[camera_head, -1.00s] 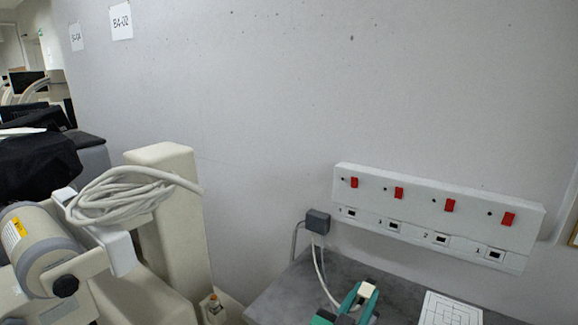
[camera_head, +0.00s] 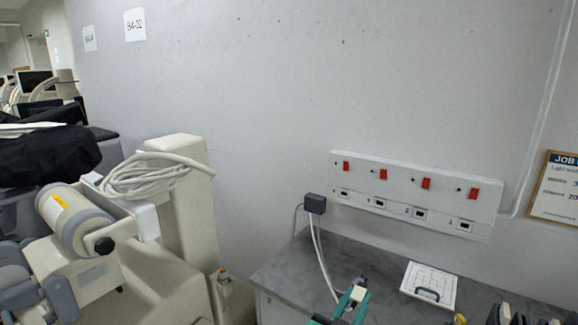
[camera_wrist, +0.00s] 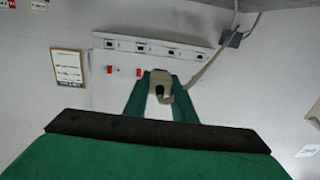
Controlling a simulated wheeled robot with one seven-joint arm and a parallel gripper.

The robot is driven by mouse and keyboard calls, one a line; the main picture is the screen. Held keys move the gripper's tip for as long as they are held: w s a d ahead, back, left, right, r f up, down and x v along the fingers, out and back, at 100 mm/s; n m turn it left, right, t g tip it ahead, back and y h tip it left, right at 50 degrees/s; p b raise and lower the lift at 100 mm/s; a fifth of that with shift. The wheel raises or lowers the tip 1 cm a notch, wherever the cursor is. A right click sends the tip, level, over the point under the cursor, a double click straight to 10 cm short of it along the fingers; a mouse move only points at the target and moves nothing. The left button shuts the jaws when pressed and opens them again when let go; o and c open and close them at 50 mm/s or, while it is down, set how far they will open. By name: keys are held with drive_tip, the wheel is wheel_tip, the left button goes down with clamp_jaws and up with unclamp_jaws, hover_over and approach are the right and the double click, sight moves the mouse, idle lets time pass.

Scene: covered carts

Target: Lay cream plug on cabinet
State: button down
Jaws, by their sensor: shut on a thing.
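The cream plug (camera_head: 358,293) is between the green fingers of my gripper (camera_head: 354,297), held near the cabinet's front in the head view. In the wrist view, the plug (camera_wrist: 159,82) sits between the fingertips of my gripper (camera_wrist: 161,88), with a pale cord curving off to the right. The cabinet (camera_head: 285,275) has a grey marbled top and a pale front, and stands against the wall. My gripper overlaps its top in the picture; its exact height above it is unclear.
A white socket strip (camera_head: 412,205) with red switches is on the wall behind. A dark grey adapter (camera_head: 315,204) with hanging cords is at its left end. A white panel with a handle (camera_head: 430,285) lies on the cabinet top. Small items crowd the lower right; bare top lies left.

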drive_tip(key=w+a+f+n+t+y, duration=0.1)
drive_tip(key=a+f+n+y, duration=0.2)
drive_tip(key=f, duration=0.9)
drive_tip(key=w+a+f+n+t+y, duration=0.1)
drive_tip(key=a+f+y, duration=0.2)
drive_tip(key=a+f, duration=0.55)
drive_tip(key=s+a+f+y, duration=0.1)
drive_tip(key=s+f, duration=0.3)
drive_tip(key=f, duration=0.3)
drive_tip(key=s+a+f+n+y, duration=0.1)
drive_tip(key=s+a+f, duration=0.1)
drive_tip(key=s+f, duration=0.3)
drive_tip(key=s+a+f+n+y, duration=0.1)
drive_tip(key=s+f, duration=0.3)
drive_tip(key=f, duration=0.6)
drive_tip(key=shift+s+a+f+t, duration=0.3)
drive_tip(key=shift+a+f, duration=0.05)
drive_tip(key=shift+f, duration=0.05)
drive_tip(key=shift+w+a, duration=0.1)
